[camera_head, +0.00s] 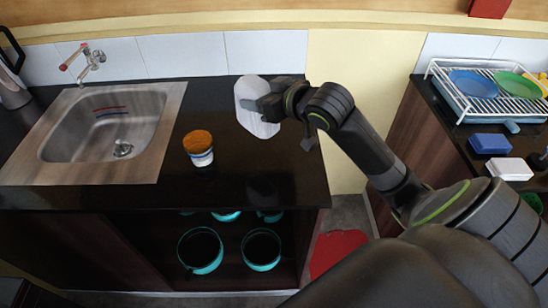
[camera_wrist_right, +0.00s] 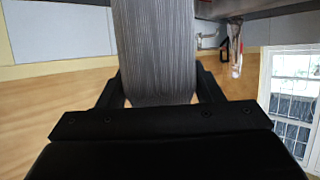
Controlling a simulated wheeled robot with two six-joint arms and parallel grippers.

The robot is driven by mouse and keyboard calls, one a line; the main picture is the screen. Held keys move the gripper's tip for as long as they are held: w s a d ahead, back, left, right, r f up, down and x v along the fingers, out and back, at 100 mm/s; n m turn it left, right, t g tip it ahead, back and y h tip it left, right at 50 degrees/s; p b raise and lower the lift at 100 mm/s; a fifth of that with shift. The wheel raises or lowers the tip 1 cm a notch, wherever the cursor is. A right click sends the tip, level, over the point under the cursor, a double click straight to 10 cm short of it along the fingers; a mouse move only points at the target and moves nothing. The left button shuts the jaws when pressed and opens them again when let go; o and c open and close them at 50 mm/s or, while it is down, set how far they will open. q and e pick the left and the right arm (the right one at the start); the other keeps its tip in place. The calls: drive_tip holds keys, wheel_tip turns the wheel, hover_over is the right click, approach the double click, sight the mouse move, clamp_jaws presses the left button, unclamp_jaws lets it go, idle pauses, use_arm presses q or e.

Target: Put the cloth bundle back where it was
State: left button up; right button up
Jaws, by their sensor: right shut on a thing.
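The cloth bundle (camera_head: 248,92) is a pale, whitish roll seen in the head view above the dark counter, near its back right part. My right gripper (camera_head: 270,107) comes in from the right and is shut on it. In the right wrist view the bundle (camera_wrist_right: 155,50) looks grey with fine ribbed lines and fills the space between the two dark fingers (camera_wrist_right: 158,88). The bundle seems held above the counter, but the exact gap is hard to tell. My left gripper is in neither view.
A jar with an orange top (camera_head: 198,148) stands on the counter left of the bundle. A sink (camera_head: 107,125) is further left. Teal pots (camera_head: 200,250) sit on the shelf below. A dish rack (camera_head: 490,90) with plates stands on the right counter.

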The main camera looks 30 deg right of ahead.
drive_tip(key=s+d+f, duration=0.1)
drive_tip(key=d+f, duration=0.3)
drive_tip(key=f, duration=0.8)
drive_tip(key=shift+f+n+y+b, duration=0.15)
drive_tip(key=shift+n+y+b, duration=0.15)
drive_tip(key=shift+n+b, duration=0.15)
drive_tip(key=shift+s+f, duration=0.1)
drive_tip(key=shift+f, duration=0.05)
drive_tip(key=o, duration=1.1)
drive_tip(key=p+v, duration=0.1)
drive_tip(key=v, duration=0.5)
drive_tip(key=p+v, duration=0.1)
drive_tip(key=v, duration=0.5)
drive_tip(key=shift+r+p, duration=0.25)
drive_tip(key=shift+p, duration=0.15)
